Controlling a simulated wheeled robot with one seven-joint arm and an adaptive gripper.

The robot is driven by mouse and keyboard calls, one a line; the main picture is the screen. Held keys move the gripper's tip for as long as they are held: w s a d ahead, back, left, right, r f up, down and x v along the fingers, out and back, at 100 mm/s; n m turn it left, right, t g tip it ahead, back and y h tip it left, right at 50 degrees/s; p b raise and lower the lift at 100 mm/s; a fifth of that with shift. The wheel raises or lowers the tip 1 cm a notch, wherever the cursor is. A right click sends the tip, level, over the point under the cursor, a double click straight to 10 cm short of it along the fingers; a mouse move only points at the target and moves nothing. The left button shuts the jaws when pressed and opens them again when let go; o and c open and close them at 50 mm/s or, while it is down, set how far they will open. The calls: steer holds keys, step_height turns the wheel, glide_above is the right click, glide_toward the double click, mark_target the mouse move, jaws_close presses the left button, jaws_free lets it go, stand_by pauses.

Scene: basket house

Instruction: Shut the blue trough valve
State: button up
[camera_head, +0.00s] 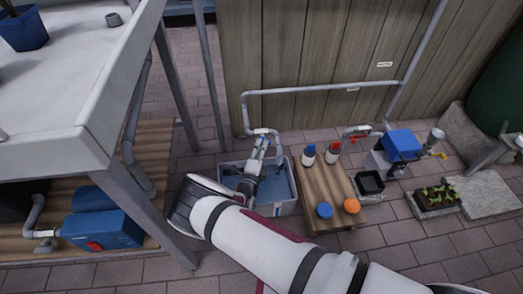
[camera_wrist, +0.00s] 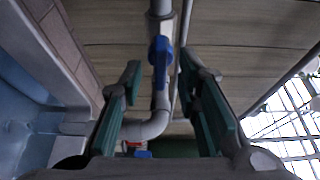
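The blue trough valve handle (camera_wrist: 160,62) shows in the wrist view on a grey pipe (camera_wrist: 161,8). It lies between and beyond the two green fingers of my gripper (camera_wrist: 160,82). The fingers are apart, with a gap to the handle on each side, and nothing is held. In the head view my gripper (camera_head: 261,143) is above the far side of the trough (camera_head: 284,209), by the end of the pipe. I cannot make out the blue handle in the head view; my gripper likely covers it. The trough wall (camera_wrist: 52,60) is at the left of the wrist view.
A low wooden table (camera_head: 326,188) right of the trough holds two bottles, a blue item and an orange one. A red-handled valve (camera_head: 354,137) and a blue box (camera_head: 403,141) stand farther right. A wooden wall (camera_head: 300,45) is behind; a white bench (camera_head: 80,90) is left.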

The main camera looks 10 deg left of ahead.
steer(key=shift+w, duration=0.3)
jaws_close()
steer(key=shift+r+m+p, duration=0.15)
steer(key=shift+m+p, duration=0.25)
steer(key=shift+w+d+r+m+g+y+p, duration=0.15)
steer(key=shift+m+g+y+p, duration=0.75)
steer(key=shift+m+p, duration=1.75)
steer(key=shift+s+d+r+m+g+y+p, duration=0.1)
steer(key=shift+m+g+y+p, duration=1.15)
steer(key=shift+p, duration=2.35)
steer(key=shift+w+d+r+m+g+y+p, duration=0.15)
steer(key=shift+m+g+y+p, duration=0.35)
steer(key=shift+m+p, duration=2.35)
steer(key=shift+s+n+y+p, duration=0.1)
steer(key=shift+n+y+p, duration=0.15)
steer(key=shift+p, duration=0.1)
